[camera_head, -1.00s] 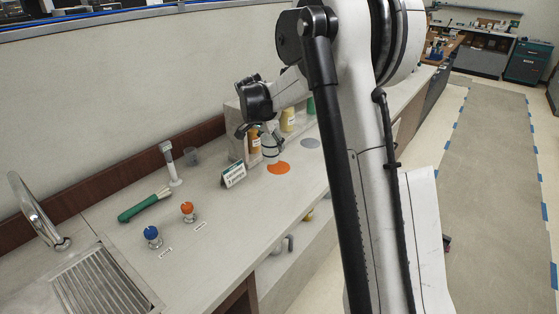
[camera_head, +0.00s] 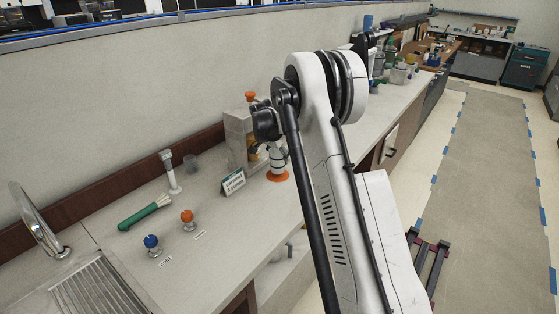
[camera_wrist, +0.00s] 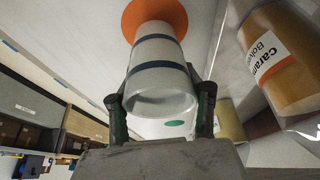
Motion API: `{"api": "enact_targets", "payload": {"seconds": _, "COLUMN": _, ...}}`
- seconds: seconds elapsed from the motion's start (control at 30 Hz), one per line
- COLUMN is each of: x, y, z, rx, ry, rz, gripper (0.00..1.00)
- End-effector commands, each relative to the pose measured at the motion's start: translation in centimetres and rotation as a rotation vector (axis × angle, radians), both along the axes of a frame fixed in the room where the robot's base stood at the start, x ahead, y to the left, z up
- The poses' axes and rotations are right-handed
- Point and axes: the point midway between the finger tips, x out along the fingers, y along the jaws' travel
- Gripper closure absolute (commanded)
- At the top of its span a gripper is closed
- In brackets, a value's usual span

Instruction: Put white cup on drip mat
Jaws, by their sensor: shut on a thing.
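The white cup with dark blue bands (camera_wrist: 160,68) fills the middle of the wrist view, between the two fingers of my gripper (camera_wrist: 160,100), which is shut on it. In the head view the cup (camera_head: 278,159) is at the orange round mat (camera_head: 277,177). In the wrist view the cup's far end overlaps the orange mat (camera_wrist: 150,10). I cannot tell whether the cup touches the mat or hangs just above it. A green disc (camera_wrist: 174,123) shows beyond the cup's rim in the wrist view.
A caramel bottle (camera_wrist: 275,55) stands close beside the cup. A beige rack (camera_head: 236,135) stands behind, and a small sign (camera_head: 233,182) to the left. My arm covers counter to the right.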

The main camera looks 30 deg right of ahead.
Motion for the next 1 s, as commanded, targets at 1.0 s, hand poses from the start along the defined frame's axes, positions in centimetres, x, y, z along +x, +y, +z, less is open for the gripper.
{"api": "enact_targets", "payload": {"seconds": 1.0, "x": 0.0, "y": 0.0, "z": -1.9, "rx": 0.0, "ry": 0.0, "rz": 0.0, "gripper": 0.39}}
